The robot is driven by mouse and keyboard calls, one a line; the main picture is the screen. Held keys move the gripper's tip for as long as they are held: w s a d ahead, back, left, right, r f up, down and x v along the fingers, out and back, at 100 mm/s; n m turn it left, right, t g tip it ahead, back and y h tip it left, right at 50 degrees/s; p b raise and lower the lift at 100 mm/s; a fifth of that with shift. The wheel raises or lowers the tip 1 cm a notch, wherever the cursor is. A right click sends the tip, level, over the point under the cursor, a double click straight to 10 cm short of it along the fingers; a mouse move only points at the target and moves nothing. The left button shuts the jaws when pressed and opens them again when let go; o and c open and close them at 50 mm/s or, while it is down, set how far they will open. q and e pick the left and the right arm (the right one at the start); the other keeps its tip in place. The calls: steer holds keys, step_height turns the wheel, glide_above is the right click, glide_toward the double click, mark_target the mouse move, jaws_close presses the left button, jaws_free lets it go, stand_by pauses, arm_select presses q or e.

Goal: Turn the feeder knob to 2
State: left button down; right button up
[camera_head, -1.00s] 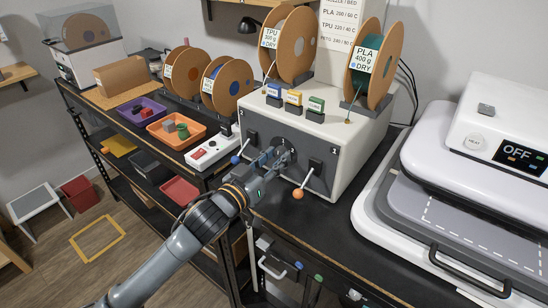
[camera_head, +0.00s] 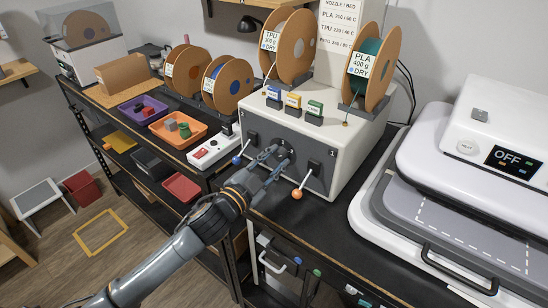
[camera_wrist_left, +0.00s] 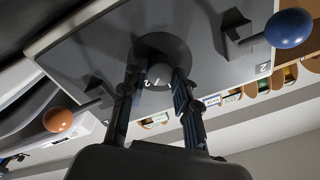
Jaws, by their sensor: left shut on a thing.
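The feeder (camera_head: 345,125) is a pale box with a dark front panel. Its round dark knob (camera_head: 286,149) sits in the middle of that panel, between a blue-ball lever and an orange-ball lever. My left gripper (camera_head: 275,163) has its two fingers on either side of the knob and is shut on it. In the left wrist view the fingers (camera_wrist_left: 160,82) straddle the knob's round dark base (camera_wrist_left: 162,46). Small white marks show between the fingertips, one like a 1; I cannot tell the knob's exact setting. My right gripper is not in view.
The blue ball (camera_head: 236,160) and orange ball (camera_head: 297,194) stick out close to the gripper on both sides. A white power strip (camera_head: 212,150) and an orange tray (camera_head: 178,130) lie left. A heat press (camera_head: 460,190) stands right. Filament spools (camera_head: 371,68) stand on top.

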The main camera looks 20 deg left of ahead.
arm_select(q)
steer(key=shift+m, duration=0.7)
steer(key=c, duration=1)
jaws_free()
steer(key=shift+s, duration=0.1)
steer(key=v, duration=1.1)
steer(key=shift+s+a+f, duration=0.15)
steer(key=shift+s+a, duration=0.05)
steer(key=shift+s, duration=0.15)
